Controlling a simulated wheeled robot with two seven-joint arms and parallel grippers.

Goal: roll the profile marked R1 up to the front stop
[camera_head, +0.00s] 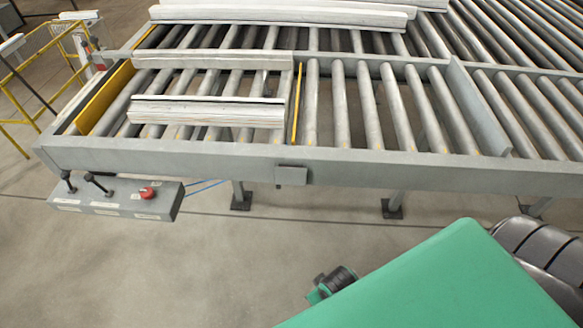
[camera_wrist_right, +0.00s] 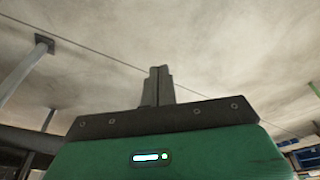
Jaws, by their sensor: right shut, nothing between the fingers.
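Several pale profiles lie across the rollers in the head view. The nearest profile (camera_head: 205,112) lies in the front lane, and another profile (camera_head: 212,60) lies behind it. No R1 mark can be read on any of them. A yellow plate (camera_head: 105,98) stands at the left end of the front lane, and a thin yellow strip (camera_head: 297,103) stands by the profiles' right ends. I cannot tell which part is the front stop. My right gripper (camera_wrist_right: 160,86) is shut and empty in the wrist view, with bare floor behind it. My left gripper is out of view.
A grey frame rail (camera_head: 300,160) runs along the near side of the conveyor. A control box (camera_head: 120,200) with two levers and a red button (camera_head: 147,193) hangs below it at the left. Rollers (camera_head: 370,105) right of the strip are bare. More profiles (camera_head: 280,15) lie at the back.

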